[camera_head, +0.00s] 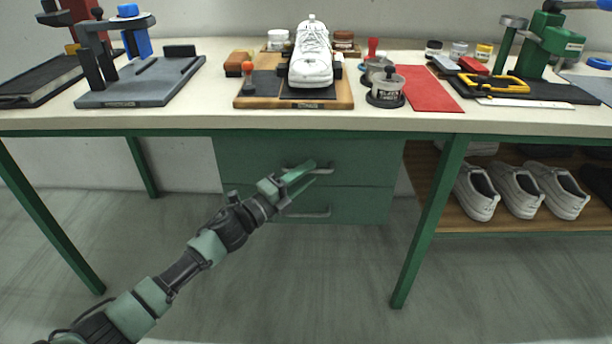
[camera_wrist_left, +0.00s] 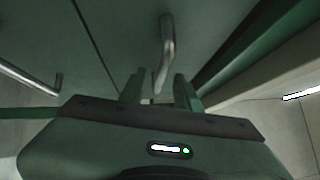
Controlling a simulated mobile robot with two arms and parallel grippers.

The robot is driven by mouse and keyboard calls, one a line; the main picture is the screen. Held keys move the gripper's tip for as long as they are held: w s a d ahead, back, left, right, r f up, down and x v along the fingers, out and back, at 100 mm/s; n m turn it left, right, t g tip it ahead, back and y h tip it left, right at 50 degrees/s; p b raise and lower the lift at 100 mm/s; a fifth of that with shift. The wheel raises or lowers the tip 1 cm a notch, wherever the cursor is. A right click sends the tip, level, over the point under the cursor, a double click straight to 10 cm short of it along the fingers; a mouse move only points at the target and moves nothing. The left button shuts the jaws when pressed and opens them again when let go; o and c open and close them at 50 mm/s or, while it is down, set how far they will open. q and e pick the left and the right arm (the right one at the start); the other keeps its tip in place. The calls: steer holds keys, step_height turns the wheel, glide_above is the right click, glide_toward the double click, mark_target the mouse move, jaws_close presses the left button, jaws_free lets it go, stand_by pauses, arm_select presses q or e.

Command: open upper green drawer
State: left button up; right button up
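The upper green drawer (camera_head: 255,160) sits under the workbench top, its front looking flush with the drawer below. Its grey bar handle (camera_head: 292,167) is partly hidden by my left gripper (camera_head: 301,179), which is in front of it. In the left wrist view the handle (camera_wrist_left: 168,45) runs down toward the gap between my left gripper's fingers (camera_wrist_left: 160,92). The fingers are apart, with one on each side of the handle's near end. I cannot tell whether they touch it. My right gripper is not in view.
The lower drawer (camera_head: 345,205) has its own handle (camera_head: 318,213) just below the gripper. A green table leg (camera_head: 428,220) and a shelf with white shoes (camera_head: 515,190) stand to the right. The tabletop (camera_head: 200,120) overhangs the drawers. The floor in front is clear.

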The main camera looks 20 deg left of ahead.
arm_select(q)
jaws_close()
stand_by(1.5)
